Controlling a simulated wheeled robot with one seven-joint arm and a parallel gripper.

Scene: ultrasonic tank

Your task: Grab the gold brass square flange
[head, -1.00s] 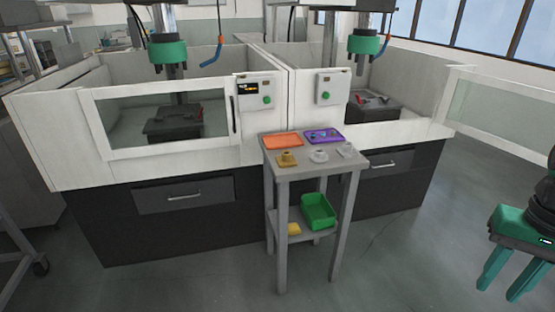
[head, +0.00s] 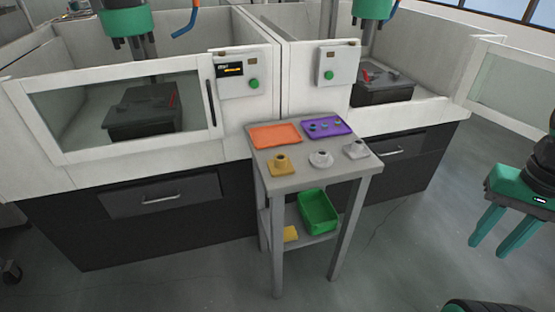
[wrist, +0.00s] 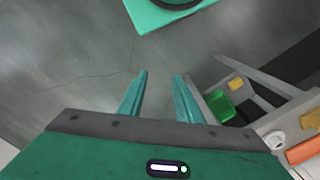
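The gold brass square flange (head: 281,164) sits upright on the front left of the small grey table (head: 287,183) in the head view. It has a square base with a round raised collar. A round silver flange (head: 321,158) and a silver square-based flange (head: 356,149) stand in a row to its right. My gripper (head: 493,243) is at the right of the head view, well away from the table, fingers pointing down. It is open and empty; in the wrist view its two green fingers (wrist: 158,85) stand apart over the floor.
An orange tray (head: 274,136) and a purple tray (head: 327,127) with small parts lie at the table's back. A green bin (head: 318,211) and a yellow item (head: 291,234) are on the lower shelf. White-walled tanks stand behind.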

